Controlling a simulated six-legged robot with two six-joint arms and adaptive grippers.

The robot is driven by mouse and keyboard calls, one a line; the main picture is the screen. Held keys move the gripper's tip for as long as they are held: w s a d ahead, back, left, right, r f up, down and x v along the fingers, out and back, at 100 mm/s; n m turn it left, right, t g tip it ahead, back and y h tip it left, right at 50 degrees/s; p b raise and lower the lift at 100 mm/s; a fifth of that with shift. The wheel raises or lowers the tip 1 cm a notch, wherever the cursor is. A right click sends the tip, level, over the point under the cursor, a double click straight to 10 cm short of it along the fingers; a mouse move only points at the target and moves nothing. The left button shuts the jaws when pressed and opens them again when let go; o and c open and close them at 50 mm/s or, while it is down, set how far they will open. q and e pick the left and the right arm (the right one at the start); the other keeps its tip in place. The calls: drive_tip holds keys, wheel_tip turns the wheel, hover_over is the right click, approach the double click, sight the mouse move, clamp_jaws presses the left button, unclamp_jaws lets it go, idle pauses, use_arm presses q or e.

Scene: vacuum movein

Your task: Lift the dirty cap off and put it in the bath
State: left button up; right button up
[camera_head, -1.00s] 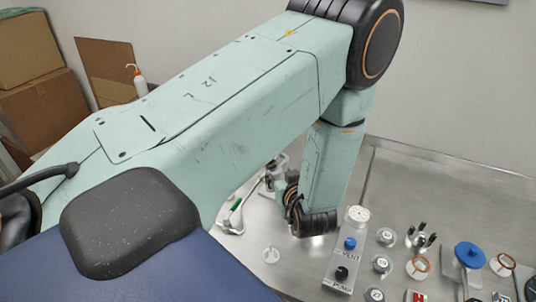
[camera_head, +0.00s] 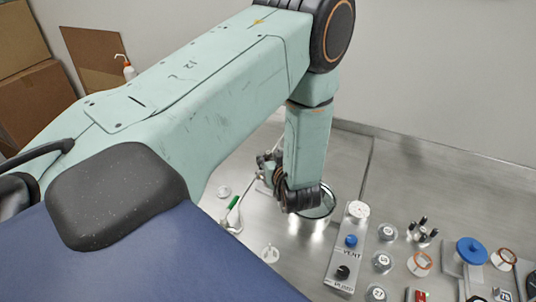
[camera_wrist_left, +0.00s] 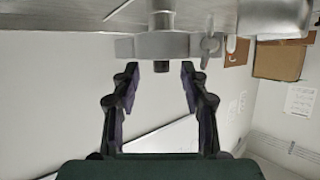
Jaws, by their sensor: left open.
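A grey metal clamp-like fitting with a wing nut (camera_wrist_left: 165,46) lies just beyond and between the fingertips; I cannot tell which part is the dirty cap. A shiny round metal vessel (camera_head: 309,224), which may be the bath, stands right of my wrist, partly hidden by it. My right gripper is not in view.
A panel with VENT and PUMP knobs (camera_head: 346,255) stands right of the vessel. Several numbered round parts, orange rings (camera_head: 420,263) and a blue-topped part (camera_head: 469,250) lie further right. A white piece (camera_head: 270,254) lies in front. Boxes (camera_head: 32,95) stand at the far left.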

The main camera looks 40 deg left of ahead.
sight(269, 154)
use_arm(q)
drive_tip(key=shift+x, duration=1.7)
drive_tip(key=shift+s+r, duration=0.1)
drive_tip(key=shift+r, duration=0.1)
clamp_jaws()
